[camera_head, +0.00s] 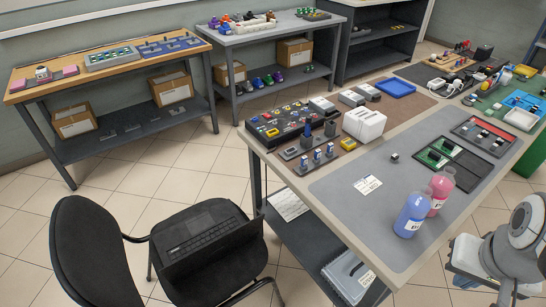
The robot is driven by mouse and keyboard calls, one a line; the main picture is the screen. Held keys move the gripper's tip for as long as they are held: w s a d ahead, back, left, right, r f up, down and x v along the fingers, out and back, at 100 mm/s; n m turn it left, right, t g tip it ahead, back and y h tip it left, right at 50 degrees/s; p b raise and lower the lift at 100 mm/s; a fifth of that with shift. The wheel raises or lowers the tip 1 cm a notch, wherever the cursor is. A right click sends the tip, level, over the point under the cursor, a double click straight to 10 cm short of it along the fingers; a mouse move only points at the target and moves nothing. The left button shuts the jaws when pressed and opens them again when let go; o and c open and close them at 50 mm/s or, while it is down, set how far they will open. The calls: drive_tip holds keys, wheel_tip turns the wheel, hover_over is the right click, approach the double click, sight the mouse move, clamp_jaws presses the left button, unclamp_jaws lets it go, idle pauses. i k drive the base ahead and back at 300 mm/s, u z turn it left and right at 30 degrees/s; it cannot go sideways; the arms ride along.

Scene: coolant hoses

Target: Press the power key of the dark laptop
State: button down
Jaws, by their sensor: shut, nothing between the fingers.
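A dark laptop (201,240) lies open on the seat of a black chair at the lower left. Its keyboard side faces up, and its screen side is along the edge nearer the camera. The dark colours run together, and the power key is too small to make out. Grey and white links of my arm show at the lower right edge, beyond the long table and far from the laptop. The fingers of my gripper cannot be made out in this view.
The black chair (88,255) has its backrest left of the laptop. A long table (300,185) stands between my arm and the chair, with blue (413,212) and pink (440,190) bottles near its front edge. Tiled floor (120,185) is clear behind the chair.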

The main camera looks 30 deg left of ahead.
sight(177, 248)
drive_tip(key=z, duration=0.55)
drive_tip(key=k, duration=1.2)
drive_tip(key=u, duration=2.15)
drive_tip(key=i, duration=1)
drive_tip(key=u, duration=0.05)
